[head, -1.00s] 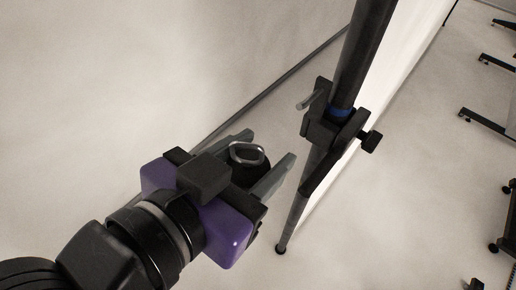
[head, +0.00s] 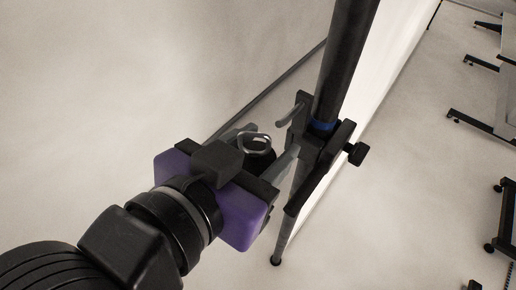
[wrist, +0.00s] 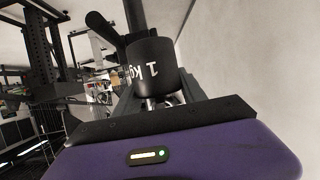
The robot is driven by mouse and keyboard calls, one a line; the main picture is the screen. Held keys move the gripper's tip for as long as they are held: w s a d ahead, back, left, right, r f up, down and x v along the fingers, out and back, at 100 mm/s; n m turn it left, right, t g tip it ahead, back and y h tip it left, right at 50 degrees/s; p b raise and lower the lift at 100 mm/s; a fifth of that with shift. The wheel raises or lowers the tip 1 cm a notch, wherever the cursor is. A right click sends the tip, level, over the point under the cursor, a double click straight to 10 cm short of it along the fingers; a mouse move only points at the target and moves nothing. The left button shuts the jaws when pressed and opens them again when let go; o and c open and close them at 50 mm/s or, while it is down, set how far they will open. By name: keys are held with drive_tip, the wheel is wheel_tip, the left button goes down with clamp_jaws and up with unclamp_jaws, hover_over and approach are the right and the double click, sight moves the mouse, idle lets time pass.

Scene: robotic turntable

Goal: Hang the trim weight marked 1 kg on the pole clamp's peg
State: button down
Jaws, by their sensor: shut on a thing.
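My gripper (head: 266,156) is shut on a black cylindrical trim weight (head: 262,160) with a silver ring on top. In the wrist view the weight (wrist: 153,66) reads "1 kg" in white between the fingers. The pole clamp (head: 318,138) grips a dark upright pole (head: 346,60) just below a blue band, with a knob on its right. Its grey peg (head: 289,117) juts out to the left. The weight is left of and below the peg in the head view, apart from it. The fingertips overlap the clamp's lower left in the picture; I cannot tell whether they touch.
A bright white panel (head: 385,90) stands behind the pole. Dark wheeled stand legs (head: 480,124) are at the right edge. A thin grey bar (head: 275,88) runs behind the gripper. The pale floor on the left is clear.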

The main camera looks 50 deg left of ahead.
sight(297, 121)
drive_tip(key=shift+w+a+f+b, duration=0.1)
drive_tip(key=shift+w+a+b, duration=0.1)
drive_tip(key=shift+w, duration=0.7)
drive_tip(key=shift+w+a+b, duration=0.15)
drive_tip(key=shift+w+b, duration=0.05)
drive_tip(key=shift+w, duration=0.65)
drive_tip(key=shift+w+a+f+b, duration=0.1)
drive_tip(key=shift+w+a+b, duration=0.1)
drive_tip(key=shift+w, duration=0.7)
drive_tip(key=shift+x, duration=0.75)
drive_tip(key=shift+f, duration=0.15)
drive_tip(key=c, duration=0.6)
unclamp_jaws()
drive_tip(key=shift+f, duration=0.15)
drive_tip(key=shift+b+v, duration=0.8)
drive_tip(key=shift+v, duration=3.15)
drive_tip(key=shift+w, duration=0.1)
